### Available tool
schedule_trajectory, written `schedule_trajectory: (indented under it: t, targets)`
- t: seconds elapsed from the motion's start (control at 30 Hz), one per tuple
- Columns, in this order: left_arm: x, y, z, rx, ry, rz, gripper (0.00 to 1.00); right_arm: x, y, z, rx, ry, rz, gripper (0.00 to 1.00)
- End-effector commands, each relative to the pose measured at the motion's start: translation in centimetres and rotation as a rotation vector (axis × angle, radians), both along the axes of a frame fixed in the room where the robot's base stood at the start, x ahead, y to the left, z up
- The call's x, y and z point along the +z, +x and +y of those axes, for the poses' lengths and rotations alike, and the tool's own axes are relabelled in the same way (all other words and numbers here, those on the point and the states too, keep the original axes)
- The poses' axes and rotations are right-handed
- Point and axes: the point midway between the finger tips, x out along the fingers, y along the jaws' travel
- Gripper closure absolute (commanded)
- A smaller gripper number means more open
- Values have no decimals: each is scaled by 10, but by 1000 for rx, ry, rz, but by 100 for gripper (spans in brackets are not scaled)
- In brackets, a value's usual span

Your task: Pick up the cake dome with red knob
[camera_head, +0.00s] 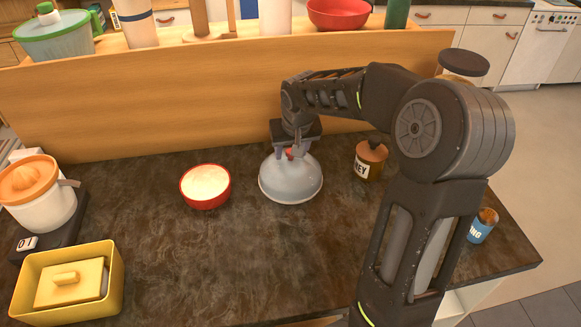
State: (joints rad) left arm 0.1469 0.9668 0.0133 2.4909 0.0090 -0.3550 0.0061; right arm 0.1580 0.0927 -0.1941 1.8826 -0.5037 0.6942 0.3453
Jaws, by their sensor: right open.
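The cake dome (290,181) is a grey, glassy dome standing on the dark counter near the middle of the head view. Its red knob (290,153) shows only in part at the top, under my gripper. My right gripper (292,150) is directly above the dome, pointing down, with its fingers at the knob. It is open. The fingertips are small and partly hidden, so I cannot tell whether they touch the knob. My left gripper is not in view.
A red bowl (206,201) with pale contents stands left of the dome. A brown honey jar (369,160) stands close on its right. A yellow butter dish (68,285), a juicer (38,195) and a blue can (482,226) stand farther out. A wooden ledge (200,105) rises behind. The front middle counter is clear.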

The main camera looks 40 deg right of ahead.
Motion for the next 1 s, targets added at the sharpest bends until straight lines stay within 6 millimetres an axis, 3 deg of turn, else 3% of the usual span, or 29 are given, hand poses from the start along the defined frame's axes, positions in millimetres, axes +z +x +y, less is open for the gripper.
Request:
schedule_trajectory:
  t: [0.17,0.73,1.0]
  targets:
    - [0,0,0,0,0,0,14,0,0,0,0,0,0,54]
    - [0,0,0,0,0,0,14,0,0,0,0,0,0,100]
    - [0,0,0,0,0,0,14,0,0,0,0,0,0,100]
